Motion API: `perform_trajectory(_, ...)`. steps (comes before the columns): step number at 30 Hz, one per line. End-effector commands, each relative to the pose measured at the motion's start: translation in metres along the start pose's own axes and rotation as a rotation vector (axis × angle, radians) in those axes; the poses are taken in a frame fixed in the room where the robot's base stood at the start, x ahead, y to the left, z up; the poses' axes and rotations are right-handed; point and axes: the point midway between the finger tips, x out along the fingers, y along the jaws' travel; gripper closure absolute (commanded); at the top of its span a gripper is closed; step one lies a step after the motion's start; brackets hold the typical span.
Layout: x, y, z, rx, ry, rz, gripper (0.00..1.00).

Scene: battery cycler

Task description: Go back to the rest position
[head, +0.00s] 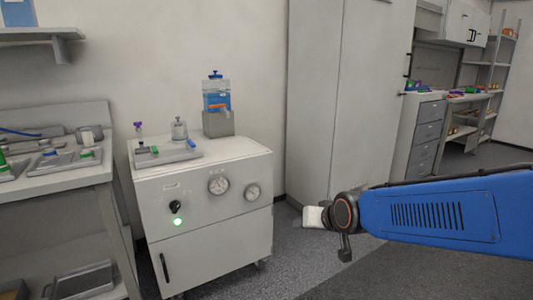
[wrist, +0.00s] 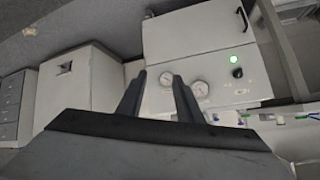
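My gripper (wrist: 157,76) shows in the wrist view with its two dark fingers apart. Nothing is between them. It points toward the white cabinet with gauges (wrist: 198,90), which appears upside down there, and stays clear of it. In the head view my blue arm (head: 440,215) reaches in from the right over the floor.
A left bench (head: 60,180) holds small items. A tall cabinet (head: 345,90) stands behind. Dark floor (head: 375,275) is clear below my arm.

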Motion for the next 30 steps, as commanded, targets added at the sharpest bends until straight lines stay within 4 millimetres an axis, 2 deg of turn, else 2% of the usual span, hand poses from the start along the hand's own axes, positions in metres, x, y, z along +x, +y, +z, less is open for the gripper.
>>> perform_trajectory(1,-0.015,0.012,0.006,-0.002,-0.015,0.018,0.67)
perform_trajectory(9,-0.088,0.065,0.056,-0.017,-0.145,0.111,0.67)
perform_trajectory(18,-0.169,0.109,0.128,-0.018,-0.296,0.213,0.67)
perform_trajectory(24,-0.207,0.124,0.169,-0.009,-0.377,0.261,0.67)
perform_trajectory(30,-0.221,0.128,0.186,-0.005,-0.412,0.279,0.67)
